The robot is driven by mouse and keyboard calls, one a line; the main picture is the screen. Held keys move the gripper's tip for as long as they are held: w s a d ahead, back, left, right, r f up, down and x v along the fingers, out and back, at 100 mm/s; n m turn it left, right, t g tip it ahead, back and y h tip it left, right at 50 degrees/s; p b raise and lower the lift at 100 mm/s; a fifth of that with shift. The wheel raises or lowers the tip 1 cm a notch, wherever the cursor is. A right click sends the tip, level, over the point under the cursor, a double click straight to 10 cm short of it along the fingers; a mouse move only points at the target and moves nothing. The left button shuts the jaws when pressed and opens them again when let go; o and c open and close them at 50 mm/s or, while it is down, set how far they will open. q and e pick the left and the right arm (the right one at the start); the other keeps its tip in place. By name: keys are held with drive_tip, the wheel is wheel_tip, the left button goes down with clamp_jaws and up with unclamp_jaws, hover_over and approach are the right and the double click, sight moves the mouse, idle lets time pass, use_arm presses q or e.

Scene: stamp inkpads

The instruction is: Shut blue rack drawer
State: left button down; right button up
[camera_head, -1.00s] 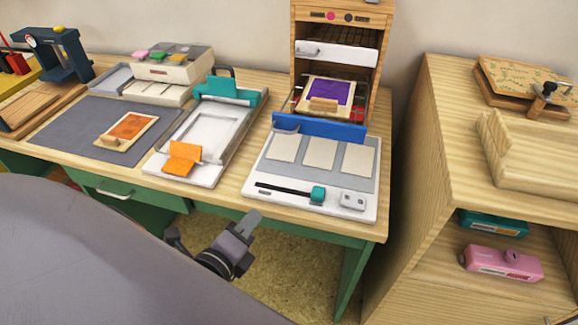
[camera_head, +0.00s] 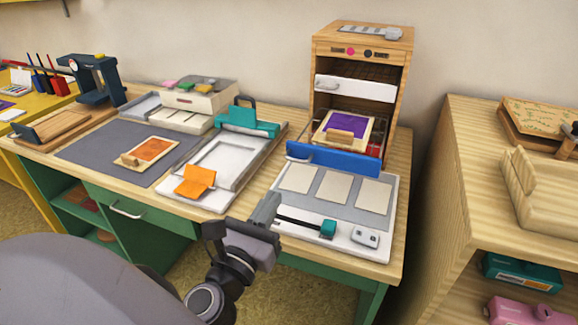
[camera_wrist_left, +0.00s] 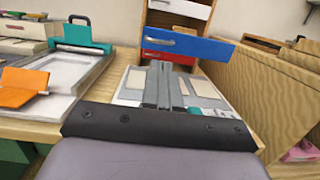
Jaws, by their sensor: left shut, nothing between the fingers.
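The wooden rack (camera_head: 327,44) stands at the back right of the desk. Its blue drawer (camera_head: 335,160) is pulled out toward me, and a block with a purple top (camera_head: 346,128) sits behind the blue front. The blue front also shows in the left wrist view (camera_wrist_left: 190,46), with a handle at its left. My left gripper (camera_head: 265,209) is shut and empty, in front of the drawer and apart from it, near the desk's front edge. In the wrist view its fingers (camera_wrist_left: 158,84) point toward the drawer. My right gripper is not in view.
A white drawer (camera_head: 355,89) sits higher in the rack. A grey-white board with three pale pads (camera_head: 333,190) lies before the blue drawer. A printing tray with a teal clamp (camera_head: 247,121) and orange flap (camera_head: 195,182) stands left. A wooden cabinet (camera_head: 455,170) stands right.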

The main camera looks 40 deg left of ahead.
sight(318, 125)
use_arm(q)
drive_tip(key=p+x, duration=0.1)
drive_tip(key=x, duration=0.6)
drive_tip(key=shift+w+r, duration=0.1)
drive_tip(key=shift+w, duration=0.05)
drive_tip(key=shift+w+a, duration=0.1)
drive_tip(key=shift+w, duration=0.55)
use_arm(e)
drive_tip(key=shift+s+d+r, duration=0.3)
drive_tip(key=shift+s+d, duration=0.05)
use_arm(q)
drive_tip(key=shift+w, duration=0.1)
